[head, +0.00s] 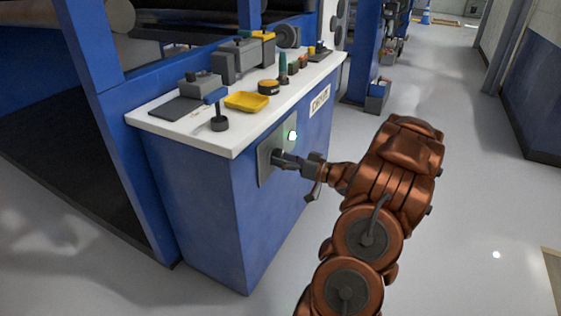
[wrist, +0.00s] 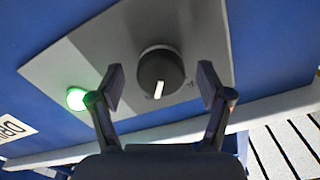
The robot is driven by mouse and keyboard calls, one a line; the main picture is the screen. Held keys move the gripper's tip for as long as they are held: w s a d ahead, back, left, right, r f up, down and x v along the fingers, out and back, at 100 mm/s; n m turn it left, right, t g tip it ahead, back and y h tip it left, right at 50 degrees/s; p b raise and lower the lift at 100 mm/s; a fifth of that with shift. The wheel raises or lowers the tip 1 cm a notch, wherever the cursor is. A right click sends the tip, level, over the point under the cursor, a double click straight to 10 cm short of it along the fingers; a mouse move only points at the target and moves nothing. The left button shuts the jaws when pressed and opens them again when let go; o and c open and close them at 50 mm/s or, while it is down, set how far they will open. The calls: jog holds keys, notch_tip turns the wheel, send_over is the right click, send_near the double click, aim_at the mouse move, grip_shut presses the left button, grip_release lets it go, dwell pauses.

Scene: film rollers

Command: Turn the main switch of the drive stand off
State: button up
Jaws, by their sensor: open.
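The drive stand (head: 215,200) is a blue cabinet with a white top and a sign (head: 320,100) on its side. A grey switch plate (head: 264,163) is on that side. In the wrist view the main switch is a dark round knob (wrist: 160,70) with a white pointer mark, on the grey plate (wrist: 105,50). A green lamp (wrist: 76,98) glows on the plate; it also shows in the head view (head: 292,135). My gripper (wrist: 160,82) is open, its fingers on either side of the knob with gaps visible. In the head view my gripper (head: 280,160) hides the knob.
The stand's top holds a yellow tray (head: 246,101), a black knob-like piece (head: 219,122), grey boxes (head: 238,60) and several small tools. Blue machine frames stand to the left and behind. The grey floor (head: 470,200) to the right is clear.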

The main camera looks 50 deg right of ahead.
jog(key=shift+w+a, duration=0.15)
jog(key=shift+w, duration=0.25)
jog(key=c, duration=1.2)
jog(key=shift+o, duration=0.2)
